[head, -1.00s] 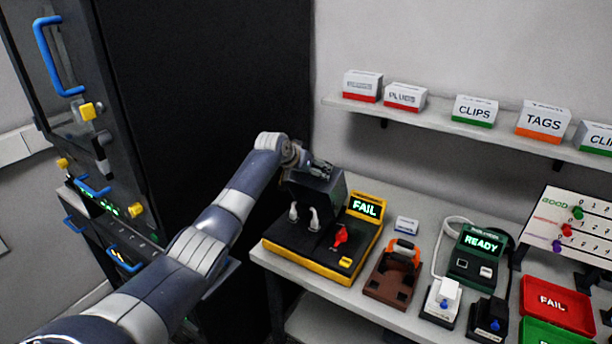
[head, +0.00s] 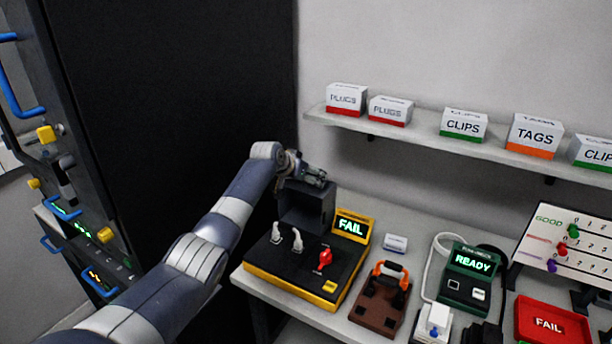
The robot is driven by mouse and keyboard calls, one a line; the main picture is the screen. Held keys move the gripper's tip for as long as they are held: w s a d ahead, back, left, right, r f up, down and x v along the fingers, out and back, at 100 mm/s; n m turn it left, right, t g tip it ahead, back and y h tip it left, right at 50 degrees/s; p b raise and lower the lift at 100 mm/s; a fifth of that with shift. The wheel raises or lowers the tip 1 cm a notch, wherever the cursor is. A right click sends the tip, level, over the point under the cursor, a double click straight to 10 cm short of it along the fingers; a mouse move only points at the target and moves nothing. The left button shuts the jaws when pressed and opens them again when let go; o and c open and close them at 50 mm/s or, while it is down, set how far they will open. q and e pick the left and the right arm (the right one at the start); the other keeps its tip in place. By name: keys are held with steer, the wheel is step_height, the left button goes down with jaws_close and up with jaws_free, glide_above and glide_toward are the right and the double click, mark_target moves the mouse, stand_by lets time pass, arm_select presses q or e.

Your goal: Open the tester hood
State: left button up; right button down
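The tester (head: 294,284) is a black and yellow box on the bench with a lit FAIL display (head: 351,225), a red lever (head: 324,259) and two pale plug-like parts (head: 290,238) on its top. Its dark hood (head: 306,207) stands raised at the back left of the tester. My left gripper (head: 318,178) is at the hood's top edge, at or just above it; I cannot tell whether they touch. Its fingers are small and dark, so their opening is unclear. My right gripper is not in view.
Right of the tester are a brown block with an orange handle (head: 382,293), a green READY device (head: 468,277) and a red FAIL tray (head: 550,322). A shelf (head: 420,137) with labelled boxes runs above. A tall black cabinet (head: 180,110) stands at left.

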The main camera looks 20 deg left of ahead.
arm_select(q)
steer(key=shift+w+d+r, duration=0.15)
steer(key=shift+r, duration=0.3)
steer(key=o, duration=1.2)
steer(key=shift+o, duration=0.2)
steer(key=shift+d+f, duration=0.1)
steer(key=shift+f, duration=0.1)
steer(key=shift+s+a+r, duration=0.25)
steer(key=shift+s, duration=0.2)
steer(key=v, duration=1.1)
steer(key=shift+d, duration=0.25)
steer(key=shift+r, duration=0.1)
